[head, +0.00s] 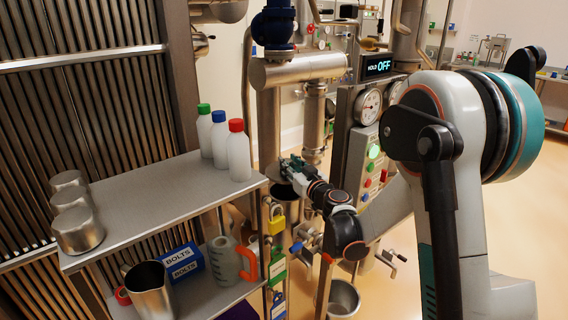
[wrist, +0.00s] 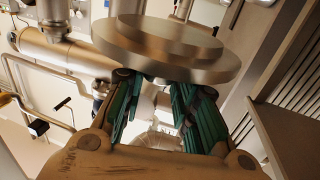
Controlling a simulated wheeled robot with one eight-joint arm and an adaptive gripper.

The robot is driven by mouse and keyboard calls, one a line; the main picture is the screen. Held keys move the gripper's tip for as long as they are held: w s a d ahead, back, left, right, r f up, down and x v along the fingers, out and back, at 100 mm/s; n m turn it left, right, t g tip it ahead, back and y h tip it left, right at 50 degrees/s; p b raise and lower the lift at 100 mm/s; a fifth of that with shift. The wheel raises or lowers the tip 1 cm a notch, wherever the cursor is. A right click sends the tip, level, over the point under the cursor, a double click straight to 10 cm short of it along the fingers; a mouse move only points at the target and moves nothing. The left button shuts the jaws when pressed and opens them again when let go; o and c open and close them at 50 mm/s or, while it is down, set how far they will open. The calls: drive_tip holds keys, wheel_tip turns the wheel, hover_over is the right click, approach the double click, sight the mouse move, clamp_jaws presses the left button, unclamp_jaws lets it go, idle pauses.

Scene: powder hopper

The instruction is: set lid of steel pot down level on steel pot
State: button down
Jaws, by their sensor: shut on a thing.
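My gripper (head: 291,168) reaches left in the head view, beside the vertical pipe under the hopper. In the wrist view my gripper (wrist: 155,80) has its two green-padded fingers against the underside of a round, stepped steel disc, which looks like the lid (wrist: 165,45). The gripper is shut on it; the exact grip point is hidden. The lid is not clearly seen in the head view. An open steel vessel (head: 343,298) stands low at the bottom centre, partly behind my arm. I cannot tell for certain whether it is the steel pot.
A steel shelf (head: 150,205) holds three lidded canisters (head: 77,229) and three capped white bottles (head: 238,155). A control panel (head: 358,140) and padlocks (head: 277,222) flank the gripper.

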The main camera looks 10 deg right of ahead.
drive_tip(key=shift+f+b, duration=1.15)
drive_tip(key=shift+f, duration=1.85)
drive_tip(key=shift+f, duration=0.4)
drive_tip(key=c, duration=1.2)
unclamp_jaws()
drive_tip(key=shift+s, duration=0.1)
drive_tip(key=v, duration=1.2)
